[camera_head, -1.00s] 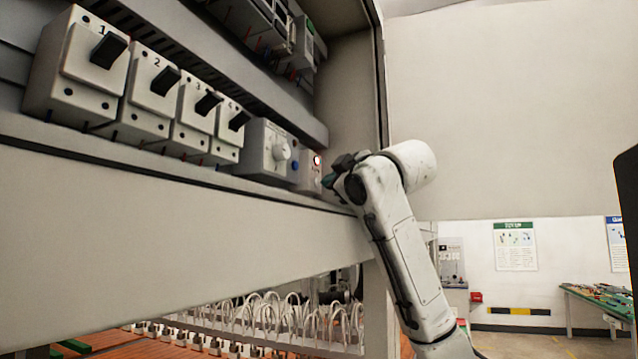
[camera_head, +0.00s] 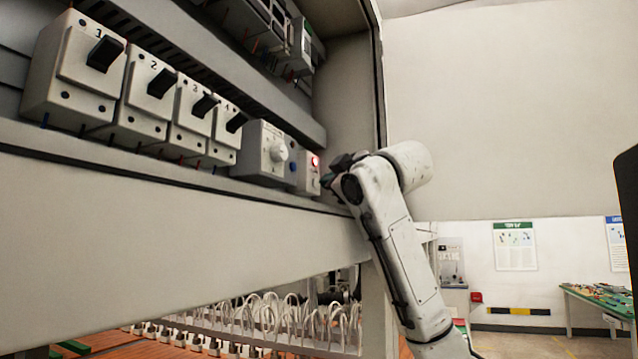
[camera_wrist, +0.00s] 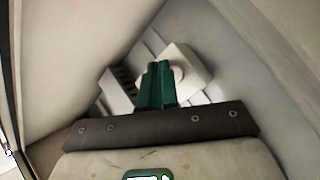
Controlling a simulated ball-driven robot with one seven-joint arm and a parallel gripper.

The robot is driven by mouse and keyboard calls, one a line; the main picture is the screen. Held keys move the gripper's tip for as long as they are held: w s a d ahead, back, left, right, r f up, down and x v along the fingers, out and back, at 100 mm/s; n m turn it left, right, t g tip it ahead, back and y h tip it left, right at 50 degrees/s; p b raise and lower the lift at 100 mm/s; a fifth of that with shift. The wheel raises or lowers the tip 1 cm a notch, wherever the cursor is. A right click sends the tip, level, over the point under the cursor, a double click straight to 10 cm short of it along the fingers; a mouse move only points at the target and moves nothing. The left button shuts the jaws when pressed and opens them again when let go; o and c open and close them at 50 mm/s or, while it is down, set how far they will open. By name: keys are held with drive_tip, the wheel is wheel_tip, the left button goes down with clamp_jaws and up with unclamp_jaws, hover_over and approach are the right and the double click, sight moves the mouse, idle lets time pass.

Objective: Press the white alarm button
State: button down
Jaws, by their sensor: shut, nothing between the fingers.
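A small pale box (camera_head: 308,176) sits at the right end of the cabinet shelf, with a red-glowing lamp (camera_head: 315,161) on its face. My gripper (camera_head: 327,180) is at the right of this box, close to its front. In the wrist view my green fingers (camera_wrist: 157,66) are together with nothing between them. They point at a white box (camera_wrist: 190,62) with a round pale button (camera_wrist: 179,76) on it. The fingers cover part of the button. I cannot tell whether the fingertips touch it. In the head view no white button can be made out.
Several numbered switch blocks (camera_head: 150,95) continue leftward. The cabinet's side wall (camera_head: 348,100) rises close by. Open room lies to the right.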

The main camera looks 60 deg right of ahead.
drive_tip(key=shift+w+a+f, duration=0.15)
drive_tip(key=shift+w+f, duration=0.05)
drive_tip(key=shift+w, duration=0.15)
drive_tip(key=shift+s+f+b, duration=0.2)
drive_tip(key=shift+f+b, duration=0.1)
drive_tip(key=shift+a, duration=0.1)
drive_tip(key=shift+s, duration=0.1)
drive_tip(key=shift+s, duration=0.3)
drive_tip(key=shift+s+d+r+b, duration=0.1)
drive_tip(key=shift+s+d+b, duration=0.1)
drive_tip(key=shift+s, duration=0.95)
drive_tip(key=shift+s+d+r+b, duration=0.1)
drive_tip(key=shift+s+b, duration=0.05)
drive_tip(key=shift+s, duration=1)
drive_tip(key=shift+f, duration=0.15)
